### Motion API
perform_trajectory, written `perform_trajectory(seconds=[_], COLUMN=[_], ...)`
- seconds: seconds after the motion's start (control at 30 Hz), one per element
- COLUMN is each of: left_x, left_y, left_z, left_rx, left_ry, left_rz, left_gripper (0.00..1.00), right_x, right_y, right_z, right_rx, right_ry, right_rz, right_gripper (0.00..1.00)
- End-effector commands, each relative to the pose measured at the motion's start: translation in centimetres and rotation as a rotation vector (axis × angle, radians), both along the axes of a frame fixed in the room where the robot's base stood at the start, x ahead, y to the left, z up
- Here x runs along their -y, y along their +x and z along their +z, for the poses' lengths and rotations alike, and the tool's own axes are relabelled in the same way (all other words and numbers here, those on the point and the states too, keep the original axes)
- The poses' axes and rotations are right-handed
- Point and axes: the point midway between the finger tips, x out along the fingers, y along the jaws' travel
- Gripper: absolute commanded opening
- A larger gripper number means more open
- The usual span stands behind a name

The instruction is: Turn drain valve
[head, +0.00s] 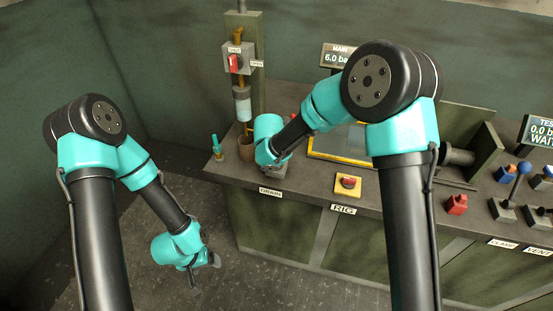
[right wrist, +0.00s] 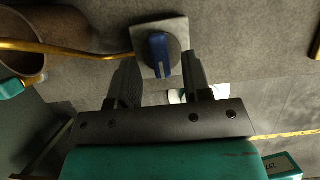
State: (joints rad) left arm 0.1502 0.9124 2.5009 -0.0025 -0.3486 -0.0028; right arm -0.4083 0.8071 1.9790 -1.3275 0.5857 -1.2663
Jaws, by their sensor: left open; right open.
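The drain valve shows in the right wrist view as a blue handle (right wrist: 160,56) on a dark round base, on a pale square plate (right wrist: 178,27). My right gripper (right wrist: 159,76) is open, its two dark fingers apart on either side of the blue handle's near end. I cannot tell whether either finger touches it. In the head view the right wrist hides the blue handle, behind the DRAIN label (head: 270,191) on the bench's front edge. My left gripper (head: 205,268) hangs low over the floor in front of the bench, open and empty.
A brown pot (head: 246,150) and a teal-topped item (head: 216,148) stand left of the drain spot. A post with a red switch (head: 233,63) rises behind. A yellow box with a red knob (head: 348,184) sits right, near the RIG label. Blue-knobbed levers (head: 523,169) stand far right.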

Motion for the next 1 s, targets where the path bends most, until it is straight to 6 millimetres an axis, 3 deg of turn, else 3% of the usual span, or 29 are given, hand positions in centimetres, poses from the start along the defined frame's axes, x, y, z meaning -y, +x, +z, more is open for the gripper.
perform_trajectory(seconds=[0.2,0.5,1.0], left_x=[0.0,0.0,0.0], left_y=[0.0,0.0,0.0], left_z=[0.0,0.0,0.0], left_rx=[0.000,0.000,0.000], left_ry=[0.000,0.000,0.000], left_rz=[0.000,0.000,0.000], left_gripper=[0.77,0.77,0.77], right_x=[0.2,0.2,0.2], right_y=[0.6,0.7,0.7], right_z=[-1.7,-1.8,-1.8], right_rx=[-0.001,0.000,0.000], right_ry=[-0.001,0.000,0.000], right_rz=[0.000,0.000,-0.001], right_gripper=[0.45,0.45,0.00])
